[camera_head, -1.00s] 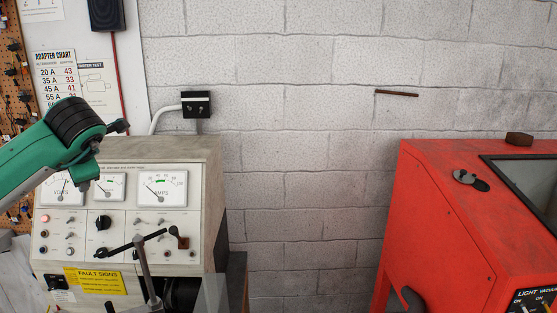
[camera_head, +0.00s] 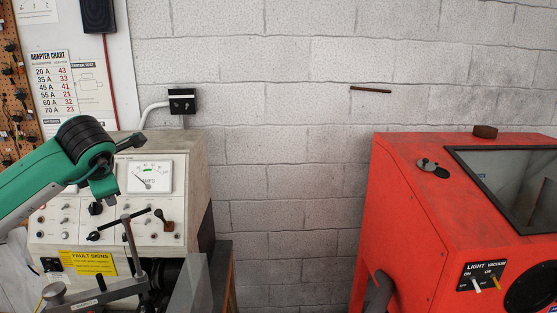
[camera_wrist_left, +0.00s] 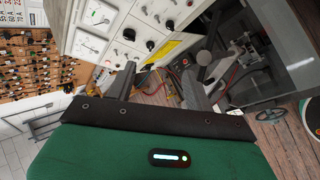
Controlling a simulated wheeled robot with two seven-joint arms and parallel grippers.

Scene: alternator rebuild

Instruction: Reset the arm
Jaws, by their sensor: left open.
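My left arm (camera_head: 60,165) comes in from the left in the head view, green with a black ring at its bent joint. It passes in front of the test bench (camera_head: 205,150) and hides part of the meter panel. Its gripper cannot be made out there. In the left wrist view my left gripper (camera_wrist_left: 158,78) is open, its two dark fingers apart with nothing held between them. Beyond the fingers are the bench's meter panel (camera_wrist_left: 125,30), red wires and a metal clamp. My right gripper is in neither view.
A red blast cabinet (camera_head: 415,220) with a dark window is at the right. Bare block wall (camera_head: 280,180) lies between. A pegboard (camera_wrist_left: 35,75) hangs left in the wrist view.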

